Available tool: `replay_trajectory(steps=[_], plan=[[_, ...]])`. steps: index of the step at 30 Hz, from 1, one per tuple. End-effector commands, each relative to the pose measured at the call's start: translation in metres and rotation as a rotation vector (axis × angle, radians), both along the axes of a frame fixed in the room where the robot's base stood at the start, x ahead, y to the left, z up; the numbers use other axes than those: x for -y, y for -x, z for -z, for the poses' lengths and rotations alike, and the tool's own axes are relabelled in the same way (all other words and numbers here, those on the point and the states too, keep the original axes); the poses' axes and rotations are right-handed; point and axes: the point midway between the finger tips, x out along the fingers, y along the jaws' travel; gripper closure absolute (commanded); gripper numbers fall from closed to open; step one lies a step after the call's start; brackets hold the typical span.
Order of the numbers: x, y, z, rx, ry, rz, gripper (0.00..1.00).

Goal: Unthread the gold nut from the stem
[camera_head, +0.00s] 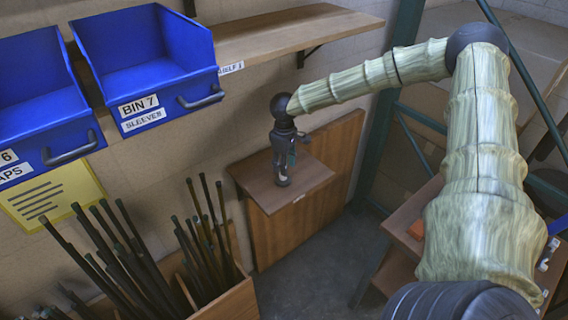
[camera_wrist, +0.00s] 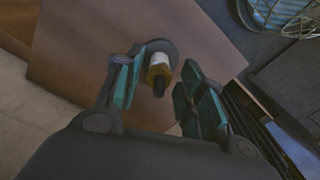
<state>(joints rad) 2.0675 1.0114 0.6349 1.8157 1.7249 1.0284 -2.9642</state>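The gold nut (camera_wrist: 158,64) sits on the dark stem (camera_wrist: 159,86) in the wrist view, with the stem's end pointing toward the camera. A dark round base (camera_wrist: 168,47) shows behind the nut on the wooden top. My gripper (camera_wrist: 163,66) is open, with one teal-padded finger on each side of the nut and visible gaps to it. In the head view my gripper (camera_head: 284,176) points down over the small wooden stand (camera_head: 312,176). There the nut and stem cannot be made out behind the gripper.
Blue bins (camera_head: 145,60) and a wooden shelf (camera_head: 290,30) are on the wall above. Crates of dark rods (camera_head: 215,250) stand at lower left. A green metal frame (camera_head: 385,130) stands right of the stand. A wire basket (camera_wrist: 285,14) shows at upper right in the wrist view.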

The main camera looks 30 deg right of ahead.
Motion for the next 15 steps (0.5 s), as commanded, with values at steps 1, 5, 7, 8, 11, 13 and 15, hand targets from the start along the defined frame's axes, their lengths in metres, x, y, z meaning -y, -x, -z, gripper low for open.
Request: replay_trajectory(steps=[1, 5, 7, 8, 11, 13, 15], plan=[[0.0000, 0.0001, 0.0002, 0.000, 0.000, 0.000, 0.61], [0.0000, 0.0002, 0.0002, -0.001, 0.000, 0.001, 0.61], [-0.0001, 0.0003, 0.0002, -0.001, 0.000, 0.007, 0.61], [-0.0002, 0.0003, 0.0002, -0.001, 0.000, 0.016, 0.61], [-0.0005, 0.0003, 0.0000, 0.000, 0.000, 0.078, 0.61], [-0.0008, 0.0002, -0.0002, 0.000, 0.000, 0.139, 0.61], [-0.0012, 0.0003, -0.0002, 0.000, 0.000, 0.201, 0.61]])
